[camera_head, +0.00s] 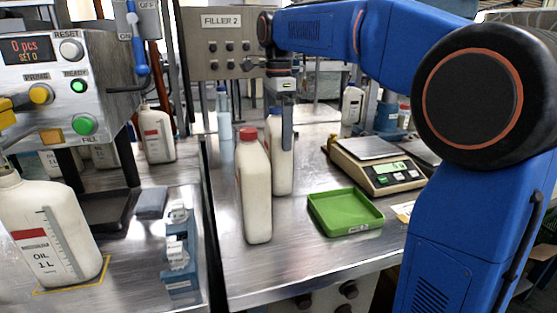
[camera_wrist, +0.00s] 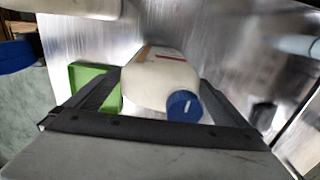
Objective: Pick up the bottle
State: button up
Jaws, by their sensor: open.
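My gripper (camera_head: 287,135) is open and points down at the white bottle with the blue cap (camera_head: 282,165). This bottle stands upright on the metal table. In the wrist view the bottle (camera_wrist: 160,75) lies between my two open fingers (camera_wrist: 158,82), with its blue cap near the camera. I cannot tell whether a finger touches it. A white bottle with a red cap (camera_head: 254,195) stands upright in front of it and partly hides it in the head view. Another white bottle, marked OIL 1 L (camera_head: 35,225), stands under the filler at left.
A green tray (camera_head: 318,205) lies right of the bottles; it also shows in the wrist view (camera_wrist: 78,78). A scale (camera_head: 378,180) sits behind the tray. A pale blue bottle (camera_head: 224,125) stands at the back left. The table's front is clear.

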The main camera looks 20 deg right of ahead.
jog(key=shift+f, duration=0.15)
jog(key=c, duration=2)
